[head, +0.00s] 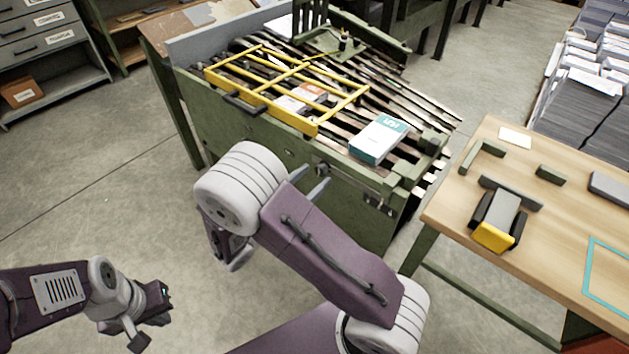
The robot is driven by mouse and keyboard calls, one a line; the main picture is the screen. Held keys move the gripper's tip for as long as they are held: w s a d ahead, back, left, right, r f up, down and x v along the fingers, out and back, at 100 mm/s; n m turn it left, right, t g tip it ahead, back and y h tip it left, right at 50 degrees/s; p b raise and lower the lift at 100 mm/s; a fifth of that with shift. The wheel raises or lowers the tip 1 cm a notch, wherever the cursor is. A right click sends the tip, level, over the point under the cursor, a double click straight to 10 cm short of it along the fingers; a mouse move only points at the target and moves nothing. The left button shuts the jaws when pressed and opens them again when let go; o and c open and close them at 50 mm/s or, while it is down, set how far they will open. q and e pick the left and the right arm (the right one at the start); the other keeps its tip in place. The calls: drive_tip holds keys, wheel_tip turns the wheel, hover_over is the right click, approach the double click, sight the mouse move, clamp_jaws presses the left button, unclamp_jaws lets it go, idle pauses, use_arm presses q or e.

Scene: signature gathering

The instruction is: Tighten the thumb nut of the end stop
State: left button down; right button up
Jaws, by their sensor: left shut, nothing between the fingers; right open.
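The green gathering machine (250,135) stands in the middle of the head view, with a slatted bed. At its far end is a green bracket (325,42) with a small dark upright knob (344,40) on it. This may be the end stop and its thumb nut, but it is too small to be sure. My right gripper (318,181) shows two grey fingers, apart and empty, in front of the machine's front panel; its body is hidden behind my arm. My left gripper (155,311) is shut and empty at lower left, over the floor, far from the machine.
A yellow frame (262,98) lies over the bed, with an orange-and-white packet (308,94) under it. A teal-and-white box (378,139) sits on the slats. A wooden table (545,225) with a yellow-ended device (497,222) stands at right. Paper stacks (585,95) are behind it.

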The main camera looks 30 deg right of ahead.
drive_tip(key=shift+w+d, duration=0.25)
drive_tip(key=shift+d, duration=0.35)
clamp_jaws()
